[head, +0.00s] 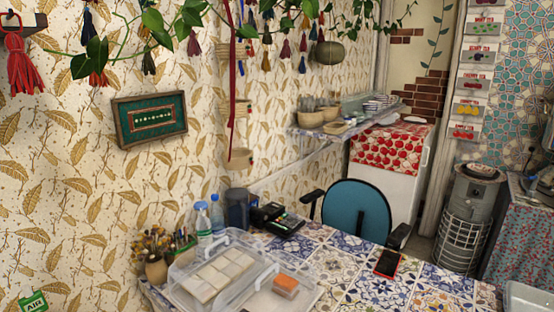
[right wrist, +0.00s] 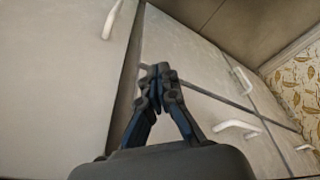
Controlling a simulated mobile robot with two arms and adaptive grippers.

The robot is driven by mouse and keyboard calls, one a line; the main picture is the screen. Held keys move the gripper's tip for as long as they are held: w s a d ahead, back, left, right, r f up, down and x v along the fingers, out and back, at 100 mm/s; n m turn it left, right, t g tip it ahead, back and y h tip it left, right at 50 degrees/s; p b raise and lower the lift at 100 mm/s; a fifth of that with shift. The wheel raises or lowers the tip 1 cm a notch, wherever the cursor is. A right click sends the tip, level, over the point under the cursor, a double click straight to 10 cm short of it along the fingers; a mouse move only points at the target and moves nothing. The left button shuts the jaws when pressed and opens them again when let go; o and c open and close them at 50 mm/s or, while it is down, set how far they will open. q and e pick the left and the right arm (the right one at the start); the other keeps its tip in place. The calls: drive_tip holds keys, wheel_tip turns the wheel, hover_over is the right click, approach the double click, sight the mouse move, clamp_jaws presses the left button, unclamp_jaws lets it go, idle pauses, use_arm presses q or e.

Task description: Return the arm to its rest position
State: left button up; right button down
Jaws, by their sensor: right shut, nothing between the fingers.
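My right gripper (right wrist: 160,72) shows in the right wrist view with its dark fingers drawn together and nothing between them. It points at pale cabinet fronts (right wrist: 245,150) and appears apart from them. No gripper or arm shows in the head view. My left gripper is in neither view. No samovar or teapot can be made out for certain.
A tiled table (head: 340,262) holds a clear plastic container (head: 190,285), bottles (head: 203,220), a card terminal (head: 284,226) and a phone (head: 388,263). A blue chair (head: 357,210) stands behind it. White cabinet handles (right wrist: 237,126) stick out near my right gripper.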

drive_tip(key=s+d+f+b, duration=0.1)
drive_tip(key=s+f+b, duration=0.1)
drive_tip(key=s+f, duration=0.7)
drive_tip(key=s+d+f+g+b, duration=0.1)
drive_tip(key=s+d+f+b, duration=0.1)
drive_tip(key=s+f, duration=0.7)
wheel_tip(320, 180, down, 8)
drive_tip(key=shift+r+g+b, duration=0.2)
drive_tip(key=shift+g+b, duration=0.1)
drive_tip(key=shift+b, duration=0.2)
drive_tip(key=shift+d, duration=0.1)
